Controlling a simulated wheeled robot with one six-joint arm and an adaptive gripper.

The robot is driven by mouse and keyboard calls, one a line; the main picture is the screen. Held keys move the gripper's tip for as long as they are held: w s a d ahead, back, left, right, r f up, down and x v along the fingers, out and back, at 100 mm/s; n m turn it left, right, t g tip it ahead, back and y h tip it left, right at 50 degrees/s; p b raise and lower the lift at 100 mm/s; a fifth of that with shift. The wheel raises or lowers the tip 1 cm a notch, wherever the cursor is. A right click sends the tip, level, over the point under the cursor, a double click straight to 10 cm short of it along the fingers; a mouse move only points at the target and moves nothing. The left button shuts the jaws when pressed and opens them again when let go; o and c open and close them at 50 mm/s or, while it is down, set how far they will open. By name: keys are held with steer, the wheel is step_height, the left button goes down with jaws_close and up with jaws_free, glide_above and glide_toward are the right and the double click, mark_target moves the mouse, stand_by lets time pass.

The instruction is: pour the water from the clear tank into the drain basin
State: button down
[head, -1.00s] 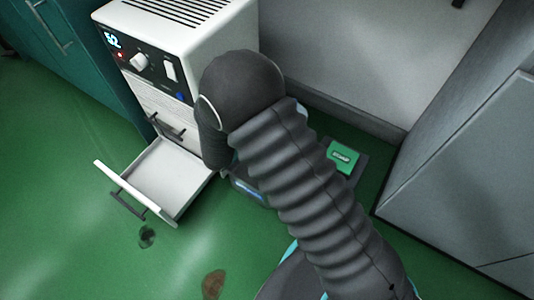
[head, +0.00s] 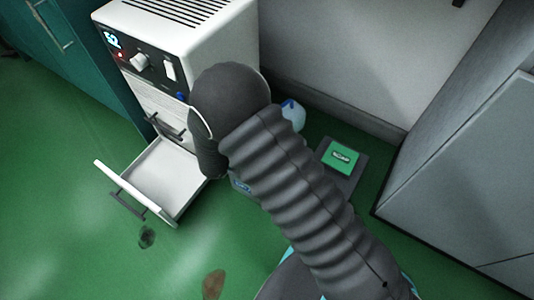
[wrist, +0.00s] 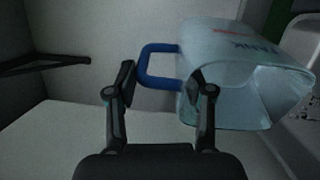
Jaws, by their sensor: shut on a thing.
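The clear tank (wrist: 225,75) has a blue handle (wrist: 150,68) and dark lettering on its side. In the wrist view it lies sideways, with its open mouth toward the right. My gripper (wrist: 165,85) is shut on the blue handle, with one finger on each side. I cannot make out the water level. In the head view my own arm hides most of the tank; a pale blue part (head: 292,114) shows just right of my wrist. A low item with a blue label (head: 242,186) shows partly below my wrist on the floor; I cannot tell whether it is the drain basin.
A white machine (head: 205,48) with a lit display has an open white drawer (head: 165,178) sticking out low. A green labelled block (head: 341,157) sits on a dark mat (head: 350,180). A grey cabinet (head: 470,170) stands at the right. The green floor at left is mostly clear.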

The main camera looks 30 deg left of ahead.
steer(key=shift+s+a+t, duration=0.15)
steer(key=shift+s+t, duration=0.25)
steer(key=shift+s, duration=0.2)
steer(key=shift+s+a+t+h, duration=0.25)
steer(key=shift+s+t+h, duration=0.15)
steer(key=shift+s+t, duration=0.35)
steer(key=shift+s+a, duration=0.1)
steer(key=shift+s, duration=0.15)
steer(key=shift+s+t, duration=0.15)
steer(key=shift+t, duration=0.1)
stand_by(0.7)
